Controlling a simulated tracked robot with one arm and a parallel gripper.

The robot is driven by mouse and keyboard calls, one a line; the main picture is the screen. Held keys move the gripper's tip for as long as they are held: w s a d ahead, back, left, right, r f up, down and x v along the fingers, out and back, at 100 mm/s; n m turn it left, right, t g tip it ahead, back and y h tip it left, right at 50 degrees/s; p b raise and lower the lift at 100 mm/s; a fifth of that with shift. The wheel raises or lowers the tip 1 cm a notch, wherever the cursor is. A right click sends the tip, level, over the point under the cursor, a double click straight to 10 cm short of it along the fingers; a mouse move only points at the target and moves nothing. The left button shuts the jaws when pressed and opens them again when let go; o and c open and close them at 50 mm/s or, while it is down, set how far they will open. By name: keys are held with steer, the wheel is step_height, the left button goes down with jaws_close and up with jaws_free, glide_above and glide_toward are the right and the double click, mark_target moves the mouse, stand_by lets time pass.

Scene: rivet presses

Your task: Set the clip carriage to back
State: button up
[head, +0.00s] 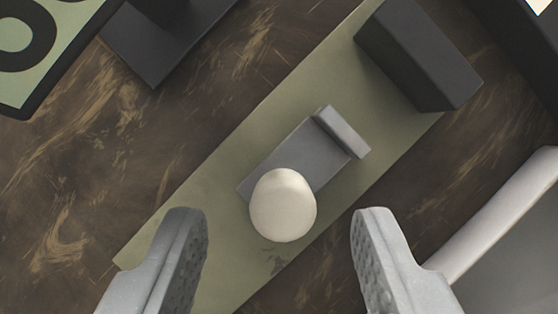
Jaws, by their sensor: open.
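The clip carriage (303,155) is a grey flat block with a raised lip at its upper right end and a round cream knob (283,205) at its lower left end. It sits on a long green plate (205,205) that runs diagonally from lower left to upper right. My gripper (279,228) is open, with one grey finger on each side of the picture below the knob. Neither finger appears to touch the knob. No marking for back is readable in this view.
A dark block (418,55) stands at the plate's upper right end. Another dark piece (160,40) is at the top left, near a green panel with black rings (50,50). A pale curved rim (505,210) is at the right. Brown worn surface (90,180) lies bare at left.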

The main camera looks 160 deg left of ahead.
mark_target(301, 175)
steer(key=shift+x, duration=1.2)
jaws_close()
